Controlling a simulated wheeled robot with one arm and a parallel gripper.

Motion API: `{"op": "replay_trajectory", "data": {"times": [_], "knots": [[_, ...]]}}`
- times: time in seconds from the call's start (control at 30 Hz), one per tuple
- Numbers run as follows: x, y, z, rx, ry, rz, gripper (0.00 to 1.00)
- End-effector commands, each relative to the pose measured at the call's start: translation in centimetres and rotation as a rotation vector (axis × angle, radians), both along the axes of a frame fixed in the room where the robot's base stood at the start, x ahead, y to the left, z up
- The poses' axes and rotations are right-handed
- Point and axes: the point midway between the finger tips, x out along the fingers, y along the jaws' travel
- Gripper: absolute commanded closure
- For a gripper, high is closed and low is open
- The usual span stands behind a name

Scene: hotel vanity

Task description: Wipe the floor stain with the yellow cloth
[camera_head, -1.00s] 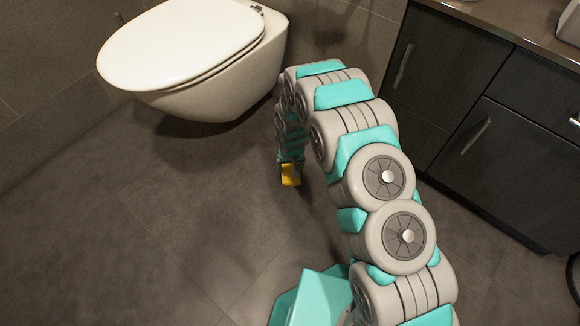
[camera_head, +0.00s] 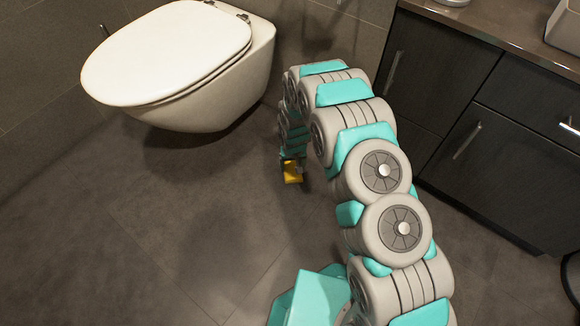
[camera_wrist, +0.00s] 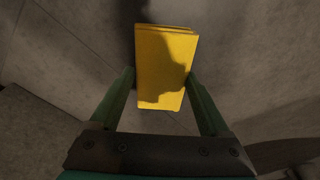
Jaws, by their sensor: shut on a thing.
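My gripper (camera_wrist: 161,88) is shut on the yellow cloth (camera_wrist: 165,60), which looks like a folded block between the two green fingers in the wrist view. In the head view the cloth (camera_head: 292,172) shows at the end of my arm, low over the grey floor, to the right of and below the toilet. I cannot tell whether it touches the floor. Most of the gripper is hidden by the arm in the head view. I cannot make out a distinct stain; the floor shows only soft dark patches that may be shadows.
A white wall-hung toilet (camera_head: 180,60) is at the upper left. A dark vanity cabinet (camera_head: 490,130) with metal handles stands at the right, under a brown countertop (camera_head: 495,22). The tiled floor (camera_head: 130,230) at the left and front is clear.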

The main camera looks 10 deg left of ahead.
Motion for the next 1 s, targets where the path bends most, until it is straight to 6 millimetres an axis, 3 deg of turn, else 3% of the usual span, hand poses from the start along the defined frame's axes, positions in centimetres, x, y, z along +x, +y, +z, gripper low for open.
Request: {"op": "replay_trajectory", "data": {"times": [0.17,0.23,0.8,1.0], "knots": [[0.4,-0.4,0.6,0.0,0.0,-0.003,0.72],[0.6,-0.5,2.7,0.002,-0.004,-0.003,0.72],[1.1,-1.4,7.5,0.002,-0.002,-0.009,0.72],[1.2,-1.6,8.3,0.0,0.0,-0.009,0.72]]}}
